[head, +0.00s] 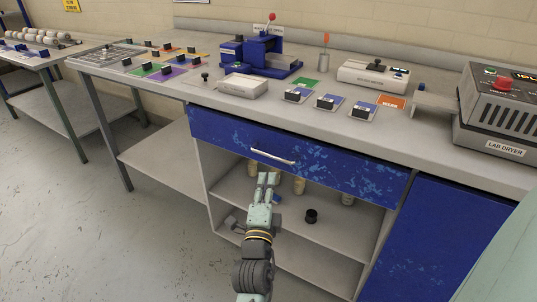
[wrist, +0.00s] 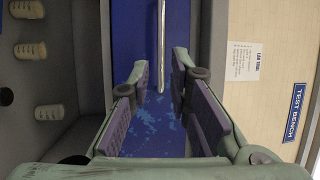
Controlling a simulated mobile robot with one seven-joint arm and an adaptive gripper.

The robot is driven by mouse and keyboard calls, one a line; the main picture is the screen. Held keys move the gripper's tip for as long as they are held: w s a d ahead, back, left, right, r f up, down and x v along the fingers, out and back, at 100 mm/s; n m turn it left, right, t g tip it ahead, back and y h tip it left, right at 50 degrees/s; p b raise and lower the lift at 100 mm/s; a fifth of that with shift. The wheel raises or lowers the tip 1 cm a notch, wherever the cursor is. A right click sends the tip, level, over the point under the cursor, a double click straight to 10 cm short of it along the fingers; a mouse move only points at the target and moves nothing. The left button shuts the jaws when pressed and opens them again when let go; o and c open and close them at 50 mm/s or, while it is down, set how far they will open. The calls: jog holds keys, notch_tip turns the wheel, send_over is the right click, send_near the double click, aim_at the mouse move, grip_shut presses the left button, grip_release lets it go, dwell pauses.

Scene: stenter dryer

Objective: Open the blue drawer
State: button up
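The blue drawer (head: 345,168) is a wide, worn blue front under the bench top in the head view and looks closed. Its pale bar handle (head: 272,157) is on the left half of the front. My gripper (head: 268,179) is just below and in front of the handle. In the wrist view the drawer front (wrist: 140,135) lies behind the fingers, and the handle (wrist: 162,45) reaches in from the top between the fingertips. My gripper (wrist: 160,72) is open there, with a gap on both sides of the handle. Whether the fingertips are level with the bar in depth is unclear.
A blue cupboard door (head: 430,240) is at the right. The bench top holds a blue press (head: 265,55), colored sample cards and a lab dryer (head: 500,115). Floor at left is clear.

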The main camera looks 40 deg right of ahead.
aim_at(271, 156)
jog(key=p+x, duration=0.2)
jog(key=x, duration=0.2)
jog(key=p+x, duration=0.2)
jog(key=x, duration=0.2)
jog(key=shift+w+d+r, duration=0.2)
jog(key=shift+w+r, duration=0.05)
jog(key=shift+r, duration=0.05)
jog(key=shift+x, duration=0.8)
jog(key=shift+f, duration=0.2)
grip_shut()
